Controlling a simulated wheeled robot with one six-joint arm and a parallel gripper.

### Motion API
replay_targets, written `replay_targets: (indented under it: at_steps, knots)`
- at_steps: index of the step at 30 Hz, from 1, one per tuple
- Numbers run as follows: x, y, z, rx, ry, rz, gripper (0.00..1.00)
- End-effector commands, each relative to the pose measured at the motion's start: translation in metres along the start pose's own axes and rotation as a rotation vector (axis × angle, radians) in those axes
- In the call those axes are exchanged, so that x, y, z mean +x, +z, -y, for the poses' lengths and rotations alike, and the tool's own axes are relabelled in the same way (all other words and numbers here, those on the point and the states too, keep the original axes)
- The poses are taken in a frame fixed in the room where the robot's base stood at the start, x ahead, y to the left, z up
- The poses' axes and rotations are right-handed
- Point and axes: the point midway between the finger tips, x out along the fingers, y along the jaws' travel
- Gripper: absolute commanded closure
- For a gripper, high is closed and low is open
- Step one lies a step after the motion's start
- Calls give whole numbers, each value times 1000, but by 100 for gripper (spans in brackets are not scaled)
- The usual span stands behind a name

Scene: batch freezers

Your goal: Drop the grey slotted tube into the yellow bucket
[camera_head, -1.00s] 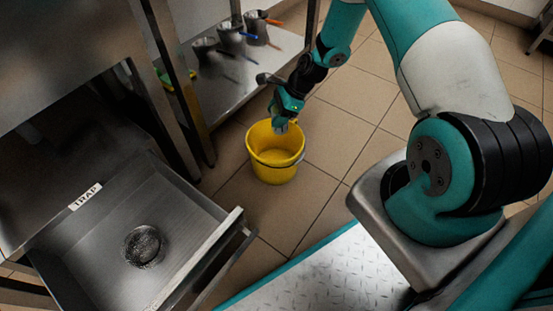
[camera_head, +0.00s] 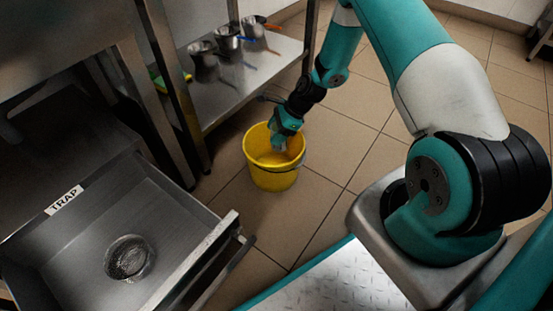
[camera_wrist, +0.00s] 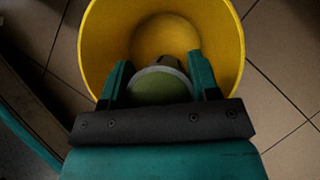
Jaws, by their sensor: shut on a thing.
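The yellow bucket (camera_head: 273,177) stands upright on the tiled floor, and its open mouth fills the upper part of the wrist view (camera_wrist: 95,45). My gripper (camera_head: 281,143) is at the bucket's mouth, pointing down, with its tips overlapping the inside of the bucket. In the wrist view my gripper (camera_wrist: 160,75) is shut on the grey slotted tube (camera_wrist: 160,85), which shows nearly end-on with a pale rim and a greenish face. Its slots cannot be made out here. The tube is mostly hidden by my gripper in the head view. The visible bucket floor is bare.
An open steel drawer (camera_head: 150,204) labelled TRAP, with a round strainer (camera_head: 129,258), is at lower left. A steel shelf (camera_head: 235,90) with several metal pots (camera_head: 227,38) stands behind the bucket. Tiled floor (camera_head: 335,150) right of the bucket is clear.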

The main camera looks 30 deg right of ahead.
Motion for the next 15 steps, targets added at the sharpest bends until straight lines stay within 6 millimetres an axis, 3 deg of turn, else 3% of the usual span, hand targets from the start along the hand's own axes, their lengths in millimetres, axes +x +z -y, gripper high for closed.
replay_targets:
  at_steps: [1,2,5,15]
  knots:
    - [-1,0,0,0,0,0,75]
    - [-1,0,0,0,0,0,40]
    - [-1,0,0,-1,0,0,17]
    - [-4,1,0,0,0,0,15]
